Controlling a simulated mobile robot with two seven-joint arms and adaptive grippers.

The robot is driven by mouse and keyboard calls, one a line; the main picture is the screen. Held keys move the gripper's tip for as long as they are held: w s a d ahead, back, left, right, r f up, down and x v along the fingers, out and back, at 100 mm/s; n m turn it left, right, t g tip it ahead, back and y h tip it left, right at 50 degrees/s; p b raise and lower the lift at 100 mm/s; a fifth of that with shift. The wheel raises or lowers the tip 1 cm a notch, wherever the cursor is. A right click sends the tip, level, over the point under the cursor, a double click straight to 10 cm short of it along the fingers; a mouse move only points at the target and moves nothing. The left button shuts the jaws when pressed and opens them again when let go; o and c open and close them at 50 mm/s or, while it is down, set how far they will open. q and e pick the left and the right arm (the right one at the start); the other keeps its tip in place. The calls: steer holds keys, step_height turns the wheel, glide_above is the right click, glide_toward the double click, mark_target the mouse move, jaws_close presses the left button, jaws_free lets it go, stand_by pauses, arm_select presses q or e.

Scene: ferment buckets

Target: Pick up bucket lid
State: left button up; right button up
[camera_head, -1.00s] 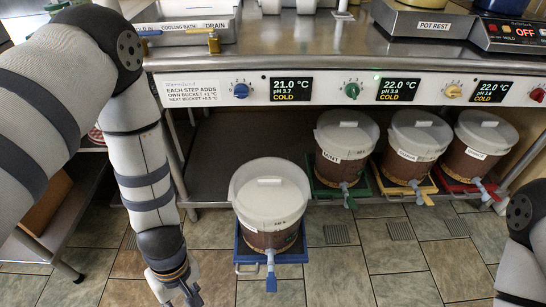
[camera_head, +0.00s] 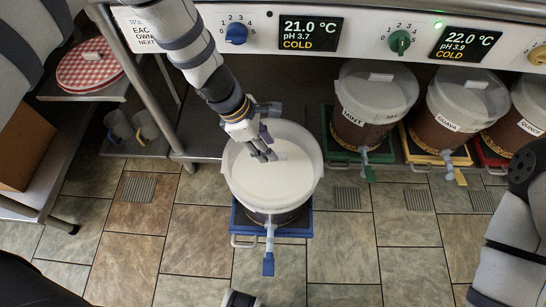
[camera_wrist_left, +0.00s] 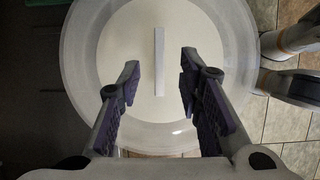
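The nearest bucket (camera_head: 268,217) stands on a blue base, with a blue-tipped tap at its front. Its round white lid (camera_head: 296,180) lies on top. In the left wrist view the lid (camera_wrist_left: 130,100) shows a narrow raised bar handle (camera_wrist_left: 159,60) across its middle. My left gripper (camera_head: 264,152) is above the lid, pointing down. In the left wrist view its two fingers (camera_wrist_left: 160,88) are spread, one on each side of the handle and apart from it. In the head view the gripper hides the handle. My right arm is at the right edge; its gripper is out of view.
The counter's control panel (camera_head: 380,35) overhangs behind the near bucket. A shelf with checked red plates (camera_head: 88,68) is at left. The tiled floor (camera_head: 190,240) in front is clear.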

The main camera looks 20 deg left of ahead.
arm_select(q)
steer(key=x, duration=0.3)
steer(key=shift+r, duration=0.1)
jaws_close()
steer(key=shift+r, duration=0.1)
